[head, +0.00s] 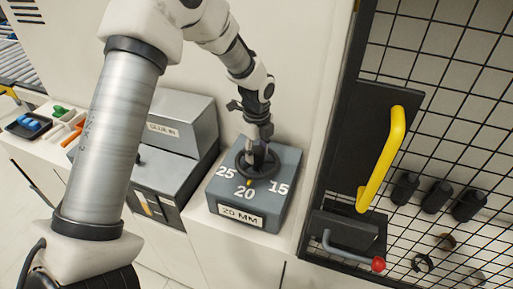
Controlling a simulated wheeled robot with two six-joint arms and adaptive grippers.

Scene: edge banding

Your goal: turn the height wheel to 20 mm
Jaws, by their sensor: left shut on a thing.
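The height wheel (241,166) is a dark round handwheel on top of a blue-grey box (218,199). The box top bears the white numbers 25, 20 and 15. A small yellow mark (249,182) at the wheel's front edge points toward the 20. A plate (242,217) on the box front reads 20 MM. My left gripper (262,158) comes down from above and is shut on the wheel, covering part of its middle and right side. My right gripper is not in view.
Left of the box stands a grey glue unit (185,132) labelled GLUE IN. To the right is a black mesh guard (445,120) with a yellow handle (386,155) and a red-knobbed lever (350,254). Blue, green and orange items lie at far left.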

